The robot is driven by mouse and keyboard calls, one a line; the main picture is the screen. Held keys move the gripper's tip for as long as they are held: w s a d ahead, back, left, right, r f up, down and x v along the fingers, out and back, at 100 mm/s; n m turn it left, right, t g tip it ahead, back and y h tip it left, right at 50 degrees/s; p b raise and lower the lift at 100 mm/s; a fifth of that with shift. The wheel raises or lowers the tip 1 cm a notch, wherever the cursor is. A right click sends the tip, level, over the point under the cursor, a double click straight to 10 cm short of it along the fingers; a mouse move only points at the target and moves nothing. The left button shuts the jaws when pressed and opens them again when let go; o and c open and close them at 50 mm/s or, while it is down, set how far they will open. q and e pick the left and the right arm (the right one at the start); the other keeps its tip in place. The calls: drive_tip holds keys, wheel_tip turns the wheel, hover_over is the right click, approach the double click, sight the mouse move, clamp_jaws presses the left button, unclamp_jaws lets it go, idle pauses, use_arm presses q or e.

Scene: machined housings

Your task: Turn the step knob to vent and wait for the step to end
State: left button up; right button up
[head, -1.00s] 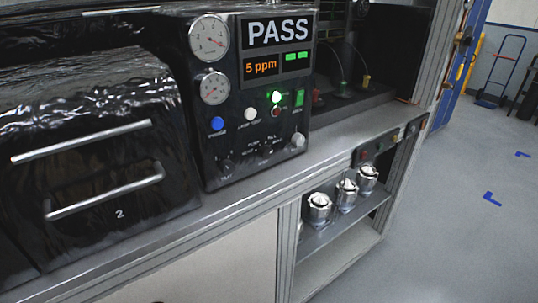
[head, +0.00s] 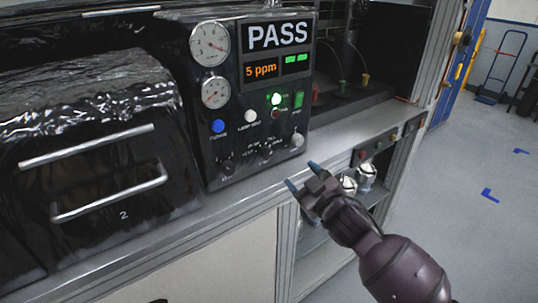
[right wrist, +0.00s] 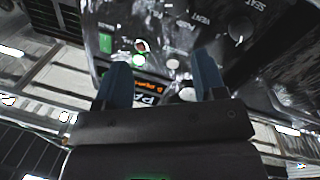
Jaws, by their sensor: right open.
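The black control panel (head: 207,135) carries a row of small knobs along its lower front. A dark knob (head: 267,152) sits mid-row, another dark knob (head: 228,167) is to its left, and a pale knob (head: 297,140) is to its right. Labels are too small to tell surely which is the step knob or its setting. My right gripper (head: 303,177) is open and empty, below and in front of the panel's lower right corner. The right wrist view shows its two blue fingers (right wrist: 161,75) apart, and a dark knob (right wrist: 240,28) near the labels VENT and SEAT.
The display (head: 278,36) reads PASS, and the readout (head: 261,70) shows 5 ppm. A green lamp (head: 276,99) is lit. A black cover (head: 95,150) marked 2 with metal handles stands left. The grey bench edge (head: 235,196) runs below the panel. Metal parts (head: 366,175) sit on a lower shelf.

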sight(268, 155)
drive_tip(key=w+a, duration=0.2)
drive_tip(key=w, duration=0.1)
drive_tip(key=w+a+f+m, duration=0.1)
drive_tip(key=w+a, duration=0.2)
drive_tip(key=w, duration=0.1)
drive_tip(key=w+a+m+y, duration=0.1)
drive_tip(key=w+a, duration=0.2)
drive_tip(key=w, duration=0.1)
drive_tip(key=shift+a+f+g, duration=0.1)
drive_tip(key=shift+f+g, duration=0.1)
drive_tip(key=shift+g, duration=0.2)
idle(0.3)
drive_tip(key=c, duration=0.9)
